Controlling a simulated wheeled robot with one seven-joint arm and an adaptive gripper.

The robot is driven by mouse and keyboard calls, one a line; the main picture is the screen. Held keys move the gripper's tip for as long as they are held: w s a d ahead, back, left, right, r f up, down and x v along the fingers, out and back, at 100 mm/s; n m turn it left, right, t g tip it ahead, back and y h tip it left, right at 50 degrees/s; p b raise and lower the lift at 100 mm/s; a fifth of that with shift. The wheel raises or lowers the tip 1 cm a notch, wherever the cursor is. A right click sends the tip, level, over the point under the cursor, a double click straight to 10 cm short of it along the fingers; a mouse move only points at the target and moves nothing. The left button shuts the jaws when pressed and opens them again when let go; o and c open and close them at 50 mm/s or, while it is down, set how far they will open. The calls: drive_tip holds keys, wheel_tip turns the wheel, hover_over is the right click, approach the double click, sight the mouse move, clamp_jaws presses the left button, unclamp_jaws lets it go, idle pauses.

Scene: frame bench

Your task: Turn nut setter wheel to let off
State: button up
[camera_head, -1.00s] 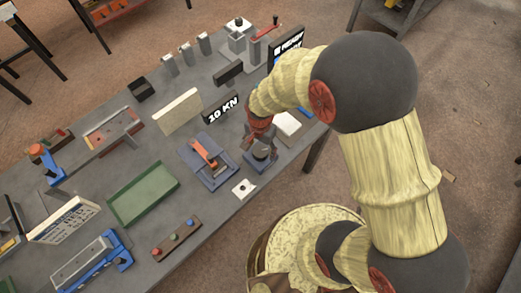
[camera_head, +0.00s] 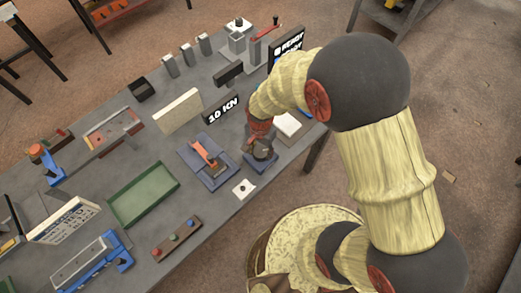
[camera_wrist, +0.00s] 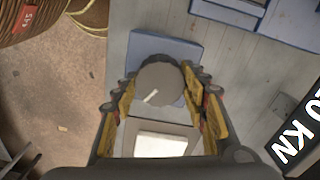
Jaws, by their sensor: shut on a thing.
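The nut setter wheel (camera_wrist: 161,84) is a round dark grey knob with a ribbed rim and a white line on its face, pointing to the lower left in the wrist view. It sits over a blue-grey base plate (camera_wrist: 183,47). My gripper (camera_wrist: 163,92) is shut on the wheel, with a yellow-padded finger on each side. In the head view my gripper (camera_head: 261,143) reaches down to the wheel, which is mostly hidden there. A dark sign (camera_head: 222,109) behind it appears to read 10 KN.
A blue fixture with an orange part (camera_head: 205,152) stands just left of my gripper. A white-topped block (camera_head: 288,125) is close on the right. A screen (camera_head: 287,47), a green tray (camera_head: 143,193) and a button strip (camera_head: 176,238) are on the bench.

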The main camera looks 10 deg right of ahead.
drive_tip(key=shift+c, duration=1.4)
drive_tip(key=shift+n, duration=0.4)
drive_tip(key=n, duration=0.5)
drive_tip(key=shift+n, duration=0.3)
drive_tip(key=n, duration=0.3)
drive_tip(key=shift+n, duration=0.4)
drive_tip(key=n, duration=0.3)
drive_tip(key=shift+n, duration=0.3)
drive_tip(key=n, duration=1)
drive_tip(key=shift+w+p, duration=0.1)
drive_tip(key=shift+p, duration=0.2)
drive_tip(key=o, duration=1.2)
drive_tip(key=shift+c, duration=0.2)
